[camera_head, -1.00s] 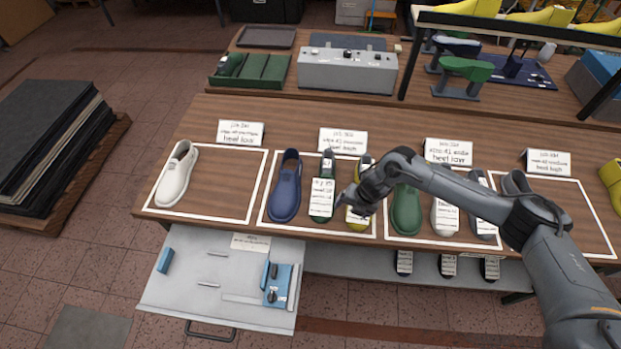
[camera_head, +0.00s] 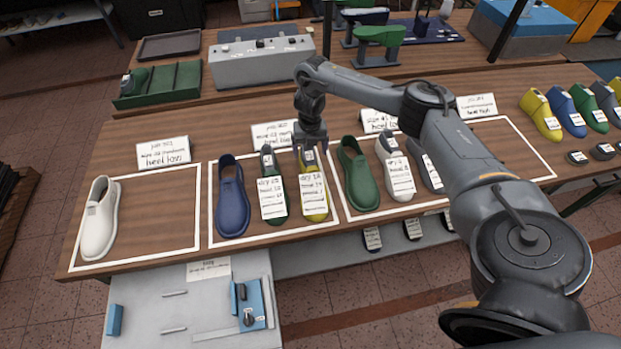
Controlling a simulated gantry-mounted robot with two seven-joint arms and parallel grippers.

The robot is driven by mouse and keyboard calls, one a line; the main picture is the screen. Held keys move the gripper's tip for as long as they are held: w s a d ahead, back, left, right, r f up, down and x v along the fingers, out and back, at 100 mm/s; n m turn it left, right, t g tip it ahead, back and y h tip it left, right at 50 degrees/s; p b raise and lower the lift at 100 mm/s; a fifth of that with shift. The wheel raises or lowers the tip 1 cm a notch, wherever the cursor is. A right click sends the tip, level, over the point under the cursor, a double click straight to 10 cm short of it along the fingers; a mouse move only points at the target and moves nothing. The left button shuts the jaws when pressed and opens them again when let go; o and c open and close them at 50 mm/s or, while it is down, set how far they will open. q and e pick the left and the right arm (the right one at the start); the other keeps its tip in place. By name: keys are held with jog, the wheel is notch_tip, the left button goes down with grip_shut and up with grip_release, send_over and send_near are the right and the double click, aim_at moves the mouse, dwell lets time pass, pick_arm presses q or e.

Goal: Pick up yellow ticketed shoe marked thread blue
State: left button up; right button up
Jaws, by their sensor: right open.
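The yellow ticketed shoe (camera_head: 316,217) lies on the wooden bench, toe toward the front, in a white-outlined area. A white ticket covers much of its top; I cannot read its writing surely. My right gripper (camera_head: 311,147) is open at the heel end of this shoe, pointing down. I cannot tell whether its fingers are around the heel or just above it. A dark green ticketed shoe (camera_head: 269,164) lies to its left, and a blue shoe (camera_head: 231,200) lies farther left. My left gripper is not in view.
A green shoe (camera_head: 358,178) and a white ticketed shoe (camera_head: 388,150) lie to the right. A white shoe (camera_head: 99,220) is at the far left. Small signs stand behind the outlined areas. An open drawer (camera_head: 145,290) projects in front. More ticketed shoes, including another yellow one (camera_head: 537,108), stand far right.

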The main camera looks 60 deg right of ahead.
aim_at(310, 157)
notch_tip(310, 157, down, 2)
jog(key=shift+b, duration=0.55)
jog(key=shift+f, duration=1.65)
jog(key=shift+d, duration=0.1)
jog(key=shift+c, duration=0.5)
jog(key=shift+r, duration=0.1)
grip_shut()
